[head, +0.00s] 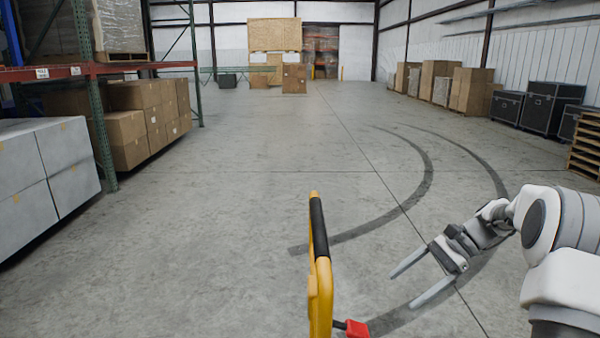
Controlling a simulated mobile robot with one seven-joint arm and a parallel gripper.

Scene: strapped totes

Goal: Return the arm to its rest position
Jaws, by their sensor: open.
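My gripper (421,277) is in the lower right of the head view, at the end of my white and grey arm. Its two long grey fingers are spread apart, with nothing between them. The fingers point to the left and a little down, over bare floor. The arm is bent, coming in from the right edge of the picture. No strapped tote can be made out near the gripper.
A yellow post with a black grip (319,230) stands left of my gripper, with a red part (357,329) at its foot. Racking with boxes (126,138) lines the left. Black cases (545,104) and pallets (586,146) stand right. The middle floor is clear.

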